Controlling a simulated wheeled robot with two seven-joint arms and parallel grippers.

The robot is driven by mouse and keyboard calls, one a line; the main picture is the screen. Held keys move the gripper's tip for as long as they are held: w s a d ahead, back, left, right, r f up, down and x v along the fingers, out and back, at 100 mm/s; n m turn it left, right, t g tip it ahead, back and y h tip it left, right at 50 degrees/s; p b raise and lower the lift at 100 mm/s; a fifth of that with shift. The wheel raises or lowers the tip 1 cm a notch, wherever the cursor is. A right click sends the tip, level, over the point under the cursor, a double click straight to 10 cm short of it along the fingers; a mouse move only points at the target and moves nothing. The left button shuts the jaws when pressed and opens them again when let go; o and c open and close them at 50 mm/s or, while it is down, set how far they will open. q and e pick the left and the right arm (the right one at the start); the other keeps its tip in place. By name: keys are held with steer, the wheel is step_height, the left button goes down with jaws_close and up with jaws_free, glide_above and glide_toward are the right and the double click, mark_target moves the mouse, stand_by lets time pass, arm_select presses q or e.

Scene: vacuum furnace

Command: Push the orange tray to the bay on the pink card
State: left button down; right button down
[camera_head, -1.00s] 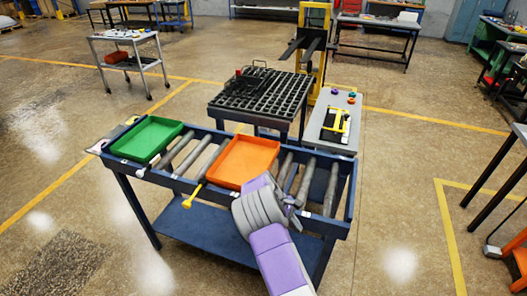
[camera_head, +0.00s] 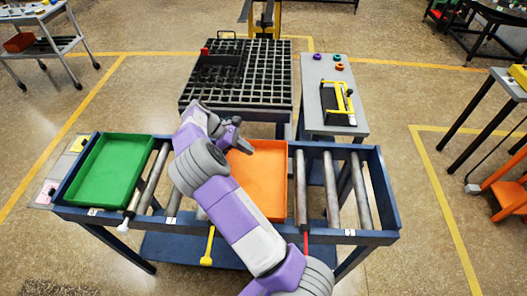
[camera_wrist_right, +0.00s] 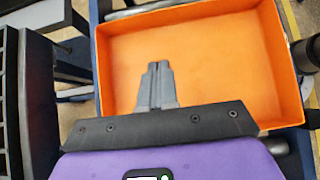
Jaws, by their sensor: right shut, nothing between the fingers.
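The orange tray (camera_head: 272,180) sits on the roller table (camera_head: 385,200), right of its middle. My right arm crosses in front of its left part and hides it. My right gripper (camera_head: 236,132) is at the tray's far left corner. In the right wrist view its fingers (camera_wrist_right: 157,68) are shut and empty, and appear over the orange tray (camera_wrist_right: 215,60); whether they touch it I cannot tell. My left gripper is out of view.
The green tray (camera_head: 108,172) takes up the left end of the rollers. Bare rollers (camera_head: 332,190) lie right of the orange tray. A yellow-handled lever (camera_head: 208,246) sticks out in front. A black grid table (camera_head: 262,85) and a grey bench (camera_head: 318,70) stand behind.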

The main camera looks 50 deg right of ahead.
steer(key=b, duration=0.1)
glide_toward(278, 173)
steer(key=s+d, duration=0.1)
steer(key=s+f, duration=0.1)
steer(key=shift+s+d+f, duration=0.1)
steer(key=shift+s+d, duration=0.2)
steer(key=shift+d, duration=0.05)
steer(key=s+d, duration=0.2)
steer(key=shift+s, duration=0.25)
steer(key=shift+s+d, duration=0.2)
steer(key=shift+d, duration=0.1)
